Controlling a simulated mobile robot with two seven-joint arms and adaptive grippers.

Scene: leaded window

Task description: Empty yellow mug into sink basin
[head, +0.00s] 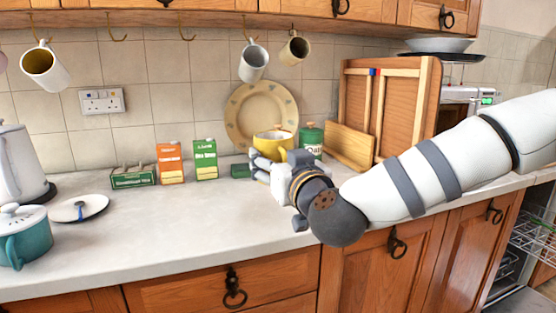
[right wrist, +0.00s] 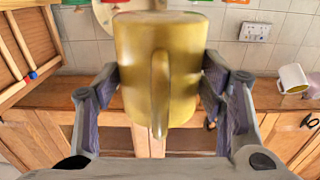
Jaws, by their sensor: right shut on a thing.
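The yellow mug (head: 273,144) is in my right gripper (head: 272,166), above the back of the worktop in front of the round plate. In the head view the fingers hide its lower part, and it looks about upright. In the right wrist view the mug (right wrist: 135,75) is between the two fingers of the gripper (right wrist: 158,90), with its handle towards the camera. Its contents do not show. No sink basin is in either view. My left gripper is not in view.
A green canister (head: 311,139) and a wooden board (head: 349,146) stand close right of the mug. Cartons (head: 205,159) stand to its left. Mugs (head: 254,62) hang above. The worktop (head: 180,228) is clear in front; a teal pot (head: 24,244) is at left.

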